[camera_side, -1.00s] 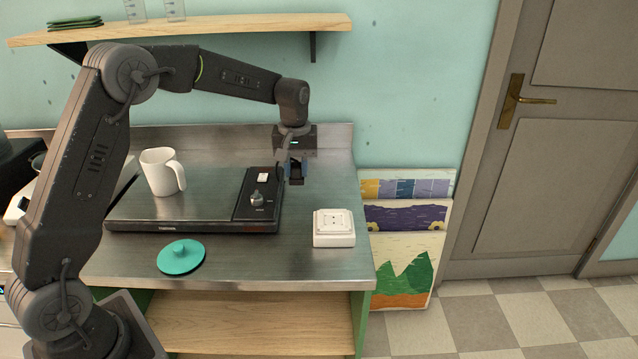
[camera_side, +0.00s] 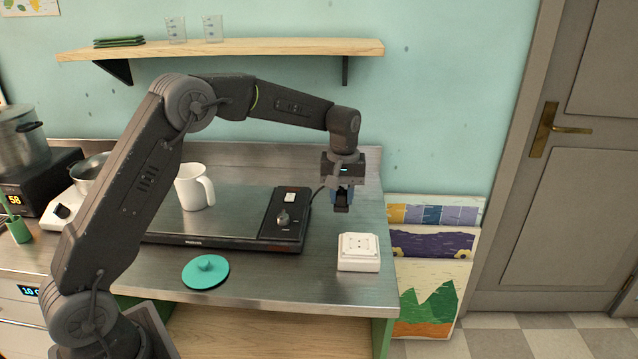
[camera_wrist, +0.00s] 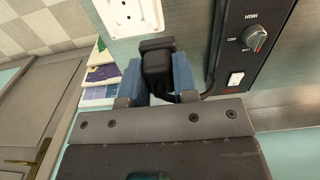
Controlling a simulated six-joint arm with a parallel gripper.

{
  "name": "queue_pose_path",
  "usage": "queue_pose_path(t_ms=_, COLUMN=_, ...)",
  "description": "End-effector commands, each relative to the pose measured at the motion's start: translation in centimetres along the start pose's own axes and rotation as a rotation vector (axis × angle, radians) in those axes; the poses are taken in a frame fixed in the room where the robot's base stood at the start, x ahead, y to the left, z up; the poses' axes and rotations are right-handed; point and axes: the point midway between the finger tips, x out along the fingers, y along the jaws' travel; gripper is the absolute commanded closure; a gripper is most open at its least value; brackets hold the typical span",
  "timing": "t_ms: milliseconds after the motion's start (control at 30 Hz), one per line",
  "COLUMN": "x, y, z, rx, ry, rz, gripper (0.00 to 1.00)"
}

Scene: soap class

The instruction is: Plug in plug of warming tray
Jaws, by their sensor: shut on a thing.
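The warming tray (camera_side: 220,225) lies on the steel counter, with a control panel at its right end; its knob (camera_wrist: 254,38) and a white rocker switch show in the wrist view. My gripper (camera_side: 342,196) is shut on the black plug (camera_wrist: 157,62), held between the blue fingers above the counter, to the right of the panel. A black cord (camera_wrist: 212,90) runs from the plug towards the tray. The white socket box (camera_side: 358,252) sits on the counter below and in front of my gripper, apart from the plug. Its socket face (camera_wrist: 128,14) points up; the plug's prongs are hidden.
A white mug (camera_side: 194,187) stands on the tray. A teal lid (camera_side: 206,271) lies on the counter in front of it. A wooden shelf (camera_side: 290,47) is above. Picture boards (camera_side: 432,260) lean beyond the counter's right edge. Counter around the socket box is clear.

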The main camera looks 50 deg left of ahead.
Motion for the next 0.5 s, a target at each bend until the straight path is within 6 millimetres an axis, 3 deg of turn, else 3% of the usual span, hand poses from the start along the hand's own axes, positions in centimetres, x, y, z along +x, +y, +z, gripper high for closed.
queue_pose_path(t_ms=100, x=1.2, y=3.0, z=1.1, rx=0.003, ry=-0.007, rz=0.0, gripper=0.97)
queue_pose_path(t_ms=200, x=1.7, y=4.3, z=1.7, rx=0.0, ry=-0.01, rz=0.0, gripper=0.97)
queue_pose_path(t_ms=500, x=1.9, y=4.8, z=1.9, rx=-0.002, ry=-0.012, rz=0.0, gripper=0.97)
